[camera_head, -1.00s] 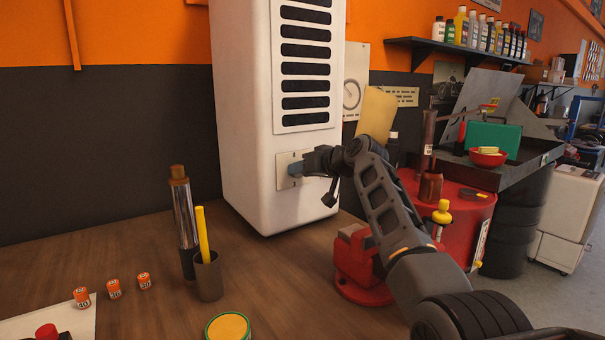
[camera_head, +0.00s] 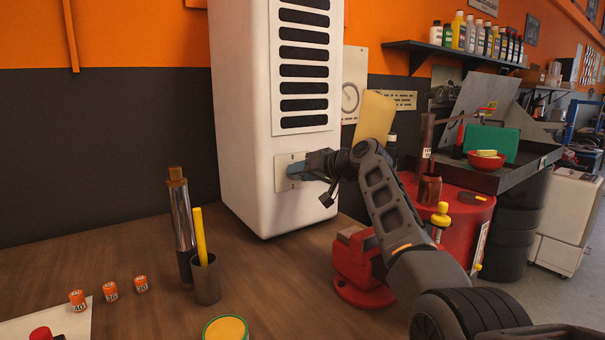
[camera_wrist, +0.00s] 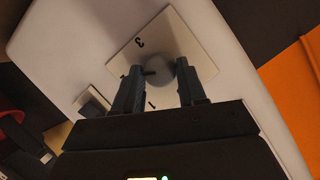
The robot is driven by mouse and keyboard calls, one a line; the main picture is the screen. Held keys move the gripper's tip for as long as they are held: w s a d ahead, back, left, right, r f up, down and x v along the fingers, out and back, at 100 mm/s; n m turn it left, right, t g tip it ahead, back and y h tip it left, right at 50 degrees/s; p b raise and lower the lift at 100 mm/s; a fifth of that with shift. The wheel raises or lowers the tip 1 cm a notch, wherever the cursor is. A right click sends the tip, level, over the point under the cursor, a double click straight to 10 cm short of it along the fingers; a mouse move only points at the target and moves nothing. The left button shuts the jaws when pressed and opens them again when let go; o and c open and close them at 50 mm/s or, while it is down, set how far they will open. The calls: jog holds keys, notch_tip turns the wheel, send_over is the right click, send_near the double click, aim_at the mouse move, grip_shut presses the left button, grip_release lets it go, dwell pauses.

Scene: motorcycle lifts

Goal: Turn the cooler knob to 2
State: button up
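The cooler (camera_head: 240,110) is a tall white box with dark vent slots, standing on the wooden bench. Low on its front is a pale square dial plate (camera_head: 281,180). In the wrist view the plate (camera_wrist: 128,62) shows the digits 3 and 1; I make out no 2. The round grey knob (camera_wrist: 186,72) is at its middle, with a small dark mark to its left. My gripper (camera_wrist: 160,80) is at the plate, its fingers apart on either side of the knob. A gap shows beside the left finger. In the head view my gripper (camera_head: 297,170) hides the knob.
A red vise-like base (camera_head: 362,270) stands under my arm. A metal cylinder (camera_head: 184,225), a cup (camera_head: 206,283) with a yellow stick, and small orange pieces (camera_head: 111,291) are on the bench's left. A red drum (camera_head: 465,225) is to the right.

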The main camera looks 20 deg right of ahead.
jog(key=o, duration=0.4)
jog(key=shift+o, duration=0.2)
jog(key=b+v, duration=0.1)
jog(key=v, duration=0.6)
jog(key=shift+s+d, duration=0.15)
jog(key=shift+s, duration=0.2)
